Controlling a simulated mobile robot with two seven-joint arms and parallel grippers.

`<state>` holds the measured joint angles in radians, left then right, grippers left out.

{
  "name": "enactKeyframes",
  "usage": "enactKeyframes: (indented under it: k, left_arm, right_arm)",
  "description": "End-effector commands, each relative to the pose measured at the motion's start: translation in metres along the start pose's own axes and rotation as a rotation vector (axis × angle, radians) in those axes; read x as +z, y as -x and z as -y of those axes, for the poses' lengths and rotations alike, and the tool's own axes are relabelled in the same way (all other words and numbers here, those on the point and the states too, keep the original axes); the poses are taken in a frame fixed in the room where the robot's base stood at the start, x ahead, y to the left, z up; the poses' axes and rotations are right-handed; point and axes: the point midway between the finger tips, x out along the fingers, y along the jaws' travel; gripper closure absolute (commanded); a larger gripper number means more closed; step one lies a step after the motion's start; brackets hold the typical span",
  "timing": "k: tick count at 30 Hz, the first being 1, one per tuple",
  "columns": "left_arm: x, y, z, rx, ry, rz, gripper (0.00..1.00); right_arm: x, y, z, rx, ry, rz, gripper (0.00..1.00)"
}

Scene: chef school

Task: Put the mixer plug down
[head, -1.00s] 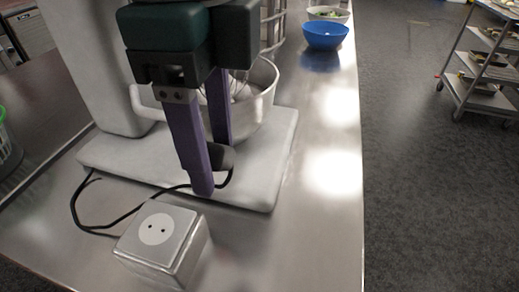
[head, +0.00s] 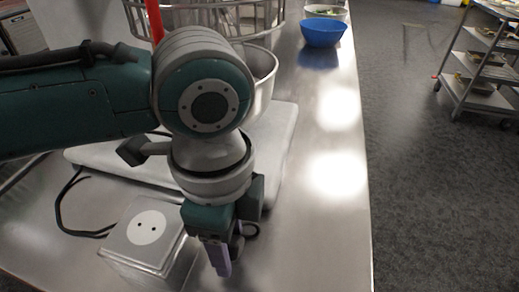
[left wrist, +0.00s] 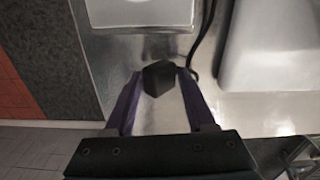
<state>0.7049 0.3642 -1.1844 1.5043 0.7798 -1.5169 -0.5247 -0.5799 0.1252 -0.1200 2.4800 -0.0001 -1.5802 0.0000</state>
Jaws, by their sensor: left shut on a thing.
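My left gripper (head: 222,262) points down near the counter's right edge, to the right of the socket box. It is shut on the black mixer plug (left wrist: 158,78), which sits between the purple fingertips in the left wrist view. In the head view my fingers and wrist mostly hide the plug. The black cable (head: 63,207) loops on the counter at left of the socket box. The white mixer base (head: 282,145) stands behind my arm, which hides much of the mixer. I cannot tell whether the plug touches the counter. My right gripper is not in view.
A steel bowl (head: 262,85) is on the mixer. A blue bowl (head: 323,32) stands far back. The steel counter (head: 325,225) is clear along its right side.

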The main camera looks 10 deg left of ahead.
Motion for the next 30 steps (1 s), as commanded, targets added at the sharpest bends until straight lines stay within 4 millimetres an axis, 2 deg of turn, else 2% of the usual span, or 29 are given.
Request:
enactKeyframes:
  k: [1,4,26,27,30]
  left_arm:
    - [0.0,-0.01,-0.001,0.003,0.001,0.001,1.0]
    - [0.0,-0.018,-0.001,0.002,-0.001,0.001,1.0]
    - [0.0,-0.03,-0.001,0.002,-0.001,0.0,1.0]
    - [0.0,-0.03,-0.001,0.002,-0.001,0.0,0.44]
    - [0.0,-0.03,-0.001,0.002,-0.001,0.0,0.32]
  right_arm:
    - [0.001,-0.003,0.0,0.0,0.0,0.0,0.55]
    - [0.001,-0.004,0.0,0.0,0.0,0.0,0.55]
    - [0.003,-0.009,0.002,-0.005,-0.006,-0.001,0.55]
    - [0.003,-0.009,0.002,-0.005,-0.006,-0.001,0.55]
    - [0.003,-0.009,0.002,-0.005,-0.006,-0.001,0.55]
